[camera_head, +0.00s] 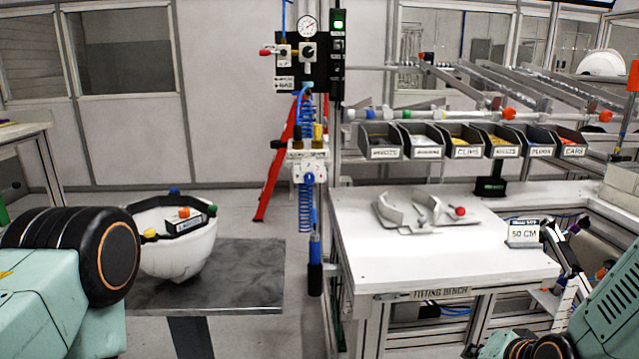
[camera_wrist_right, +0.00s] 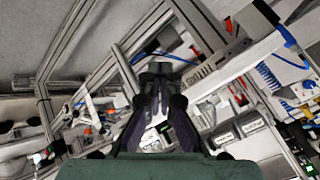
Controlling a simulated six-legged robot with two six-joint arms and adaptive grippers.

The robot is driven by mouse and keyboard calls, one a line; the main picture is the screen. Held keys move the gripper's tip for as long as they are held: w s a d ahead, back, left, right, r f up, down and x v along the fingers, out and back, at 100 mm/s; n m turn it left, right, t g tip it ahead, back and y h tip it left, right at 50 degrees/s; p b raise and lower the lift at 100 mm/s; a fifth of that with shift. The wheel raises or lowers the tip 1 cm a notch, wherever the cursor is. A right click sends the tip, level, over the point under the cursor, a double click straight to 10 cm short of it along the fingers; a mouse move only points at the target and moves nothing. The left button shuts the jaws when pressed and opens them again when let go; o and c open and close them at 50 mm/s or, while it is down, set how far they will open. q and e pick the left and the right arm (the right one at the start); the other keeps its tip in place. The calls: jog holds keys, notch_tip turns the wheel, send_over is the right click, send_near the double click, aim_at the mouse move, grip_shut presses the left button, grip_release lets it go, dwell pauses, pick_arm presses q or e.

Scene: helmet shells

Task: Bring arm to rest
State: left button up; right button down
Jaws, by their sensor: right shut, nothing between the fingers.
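My right gripper (camera_head: 562,245) is at the right end of the fitting bench (camera_head: 440,260), beside the "50 CM" sign (camera_head: 523,233). In the right wrist view its dark fingers (camera_wrist_right: 160,72) come together at the tips and hold nothing. My right arm's teal link shows at the lower right of the head view. My left arm's teal and black links fill the lower left; its gripper is out of view. A white helmet shell (camera_head: 178,246) sits upside down on a dark-topped stand (camera_head: 250,275) at left, with coloured parts and a label at its rim.
A grey cradle-like fixture (camera_head: 420,212) with a red knob lies on the bench. Several labelled bins (camera_head: 465,142) line the back. A gauge panel (camera_head: 307,50) with blue coiled hose hangs mid-view, with a red ladder (camera_head: 280,165) behind. The bench's front middle is clear.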

jog(key=s+a+f+n+g+b, duration=0.2)
jog(key=s+f+n+g, duration=0.1)
jog(key=s+f, duration=0.9)
jog(key=s+a+f+n+g+b, duration=0.1)
jog(key=s+f+n+g+b, duration=0.2)
jog(key=s+f, duration=0.9)
jog(key=s+n+g, duration=0.1)
jog(key=s+g, duration=0.2)
jog(key=s, duration=0.3)
jog(key=shift+s+a+h, duration=0.25)
jog(key=shift+a+h, duration=0.05)
jog(key=shift+a, duration=0.1)
jog(key=shift+f, duration=0.1)
jog(key=shift+s+a, duration=0.1)
